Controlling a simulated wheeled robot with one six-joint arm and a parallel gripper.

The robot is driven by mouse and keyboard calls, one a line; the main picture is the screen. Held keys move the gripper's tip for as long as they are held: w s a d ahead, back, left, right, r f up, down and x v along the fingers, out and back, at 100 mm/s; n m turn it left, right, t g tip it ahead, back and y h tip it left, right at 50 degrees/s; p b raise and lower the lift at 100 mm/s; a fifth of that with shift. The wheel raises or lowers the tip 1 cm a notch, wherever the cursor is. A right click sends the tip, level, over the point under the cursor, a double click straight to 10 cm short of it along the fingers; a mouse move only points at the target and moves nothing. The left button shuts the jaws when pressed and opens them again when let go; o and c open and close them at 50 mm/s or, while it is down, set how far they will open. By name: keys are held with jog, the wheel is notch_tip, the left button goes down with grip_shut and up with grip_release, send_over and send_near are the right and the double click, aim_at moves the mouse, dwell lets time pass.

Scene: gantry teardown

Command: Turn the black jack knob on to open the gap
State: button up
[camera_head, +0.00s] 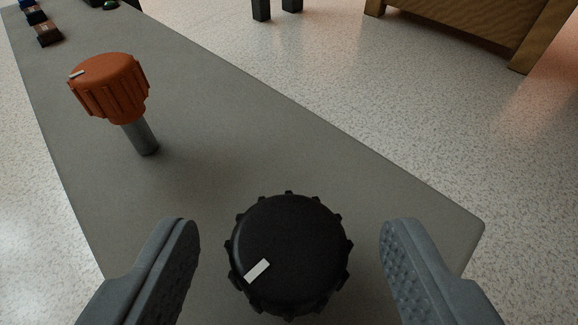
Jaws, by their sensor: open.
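The black jack knob (295,250) is at the lower middle of the view, round with a ribbed rim. A white mark (257,270) on its top points to the lower left. My gripper (290,245) is open, with one grey finger to the left of the knob and one to the right. Floor or panel shows between the knob and each finger, so neither appears to touch it. The knob's stem is hidden beneath it.
An orange ribbed knob (110,86) on a grey post (141,137) stands on the grey panel (230,130) at the upper left. Small dark blocks (44,32) lie at the far left end. A wooden piece (470,25) stands on the speckled floor beyond.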

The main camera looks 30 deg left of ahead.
jog(key=shift+x, duration=1.15)
jog(key=shift+c, duration=0.5)
jog(key=c, duration=0.9)
